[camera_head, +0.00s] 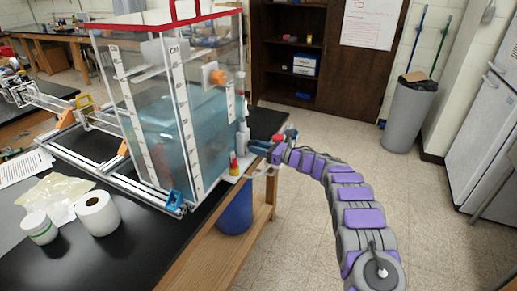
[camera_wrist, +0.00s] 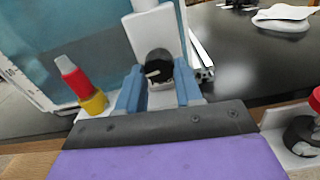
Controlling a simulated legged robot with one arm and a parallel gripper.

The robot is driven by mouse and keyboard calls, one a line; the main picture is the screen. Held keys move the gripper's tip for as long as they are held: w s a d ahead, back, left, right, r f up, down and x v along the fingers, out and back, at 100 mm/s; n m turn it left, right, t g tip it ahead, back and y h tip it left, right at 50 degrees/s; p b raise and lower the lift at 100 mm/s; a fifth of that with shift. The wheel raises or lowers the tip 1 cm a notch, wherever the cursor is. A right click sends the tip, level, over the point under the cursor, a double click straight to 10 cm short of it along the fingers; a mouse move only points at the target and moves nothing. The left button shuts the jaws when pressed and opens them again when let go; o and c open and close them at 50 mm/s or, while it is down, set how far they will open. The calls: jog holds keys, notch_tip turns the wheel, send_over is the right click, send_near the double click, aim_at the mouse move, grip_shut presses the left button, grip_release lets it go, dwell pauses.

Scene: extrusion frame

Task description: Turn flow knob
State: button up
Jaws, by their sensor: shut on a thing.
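The flow knob (camera_wrist: 158,66) is dark and round with a pale pointer mark, and it shows in the wrist view against a pale upright fitting (camera_wrist: 153,30). My gripper (camera_wrist: 158,86) has its two blue fingers on either side of the knob and is shut on it. In the head view my gripper (camera_head: 262,149) reaches from the right to the fitting at the tank's lower right corner. The knob itself is too small and hidden to make out there.
The clear water tank (camera_head: 180,120) with a red top rim stands on the black bench (camera_head: 150,240). A red and yellow fitting (camera_wrist: 83,85) sits just left of my fingers. A blue bin (camera_head: 235,212) is below the bench edge.

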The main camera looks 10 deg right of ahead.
jog(key=shift+f, duration=0.25)
jog(key=o, duration=0.6)
jog(key=shift+o, duration=1)
jog(key=shift+w+f, duration=0.1)
jog(key=shift+w, duration=0.05)
jog(key=shift+o, duration=1.2)
jog(key=shift+r, duration=0.2)
jog(key=shift+d, duration=0.15)
jog(key=p+v, duration=0.3)
jog(key=v, duration=1.4)
jog(key=shift+d, duration=0.15)
